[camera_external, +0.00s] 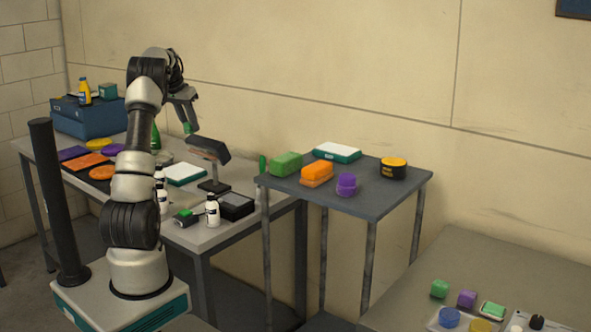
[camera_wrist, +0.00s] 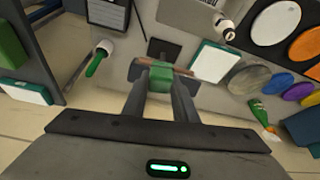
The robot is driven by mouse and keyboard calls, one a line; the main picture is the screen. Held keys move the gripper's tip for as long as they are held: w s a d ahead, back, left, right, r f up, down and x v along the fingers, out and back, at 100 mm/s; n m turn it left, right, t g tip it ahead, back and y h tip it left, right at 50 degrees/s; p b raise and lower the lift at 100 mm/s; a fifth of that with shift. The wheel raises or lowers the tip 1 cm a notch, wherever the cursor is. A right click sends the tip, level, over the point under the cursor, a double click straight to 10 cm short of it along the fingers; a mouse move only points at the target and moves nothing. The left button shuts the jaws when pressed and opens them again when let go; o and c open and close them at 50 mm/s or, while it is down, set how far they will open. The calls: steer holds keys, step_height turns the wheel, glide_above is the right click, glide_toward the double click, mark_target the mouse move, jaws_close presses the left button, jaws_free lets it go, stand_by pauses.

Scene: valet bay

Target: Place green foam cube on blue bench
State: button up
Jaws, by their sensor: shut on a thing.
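The green foam cube (camera_wrist: 161,77) is between the fingertips of my gripper (camera_wrist: 158,72) in the wrist view, and the gripper is shut on it. In the external view my gripper (camera_external: 187,121) is raised above the long left table, with a small bit of green at its tips. The blue-grey bench (camera_external: 379,205) stands in the middle, to the right of my gripper. On it are a green block (camera_external: 286,164), an orange brush-like block (camera_external: 317,173), a white and teal box (camera_external: 337,152), a purple item (camera_external: 346,184) and a yellow-black tin (camera_external: 393,168).
The long grey table (camera_external: 221,238) holds a scanner on a stand (camera_external: 209,150), white bottles (camera_external: 212,211), coloured discs and a blue case (camera_external: 88,117). A nearer table (camera_external: 480,262) at lower right holds small blocks. The blue-grey bench has bare room along its front and right.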

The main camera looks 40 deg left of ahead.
step_height(320, 180, up, 2)
steer(key=w+d+m+h, duration=0.15)
steer(key=w+d, duration=0.35)
steer(key=d, duration=0.9)
steer(key=w+d+m+b, duration=0.15)
steer(key=w+d, duration=0.35)
steer(key=d, duration=0.9)
steer(key=w+d+m+h, duration=0.15)
steer(key=w+d, duration=0.35)
steer(key=d, duration=0.9)
steer(key=s+d+m, duration=0.2)
steer(key=d, duration=0.9)
steer(key=s+d+m, duration=0.1)
steer(key=s+d, duration=0.2)
steer(key=d, duration=0.9)
steer(key=s+d+m+g+h+b, duration=0.1)
steer(key=s+d+m, duration=0.1)
steer(key=s+d, duration=0.7)
steer(key=s+d+m, duration=0.1)
steer(key=s+d, duration=0.5)
steer(key=d, duration=0.8)
step_height(320, 180, down, 30)
steer(key=shift+f+b, duration=0.25)
steer(key=shift+b, duration=0.2)
